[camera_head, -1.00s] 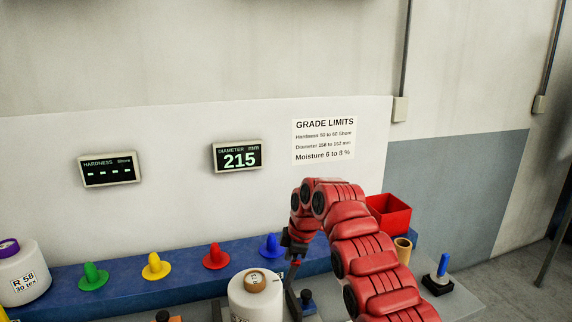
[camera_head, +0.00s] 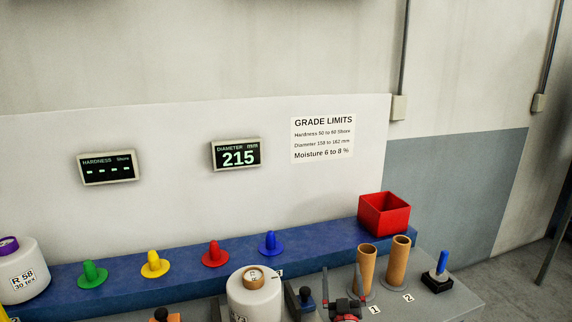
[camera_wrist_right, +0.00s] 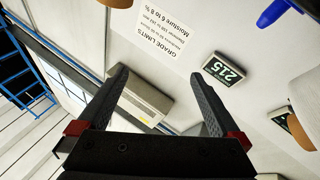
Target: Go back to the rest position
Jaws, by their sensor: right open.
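My right gripper (camera_head: 342,280) shows at the lower edge of the head view, in front of the grey bench and left of two brown tubes. In the right wrist view its two dark fingers (camera_wrist_right: 160,75) are spread apart with nothing between them. Behind the fingers that view shows the wall, the grade limits sign (camera_wrist_right: 160,30) and the diameter display (camera_wrist_right: 222,69), tilted and upside down. My left gripper is in neither view.
A white bobbin (camera_head: 255,300) stands just left of the right gripper. Brown tubes (camera_head: 366,268) and a blue-handled stick (camera_head: 442,265) stand to its right. A red bin (camera_head: 384,214) and coloured cones (camera_head: 215,254) sit on the blue shelf (camera_head: 325,240).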

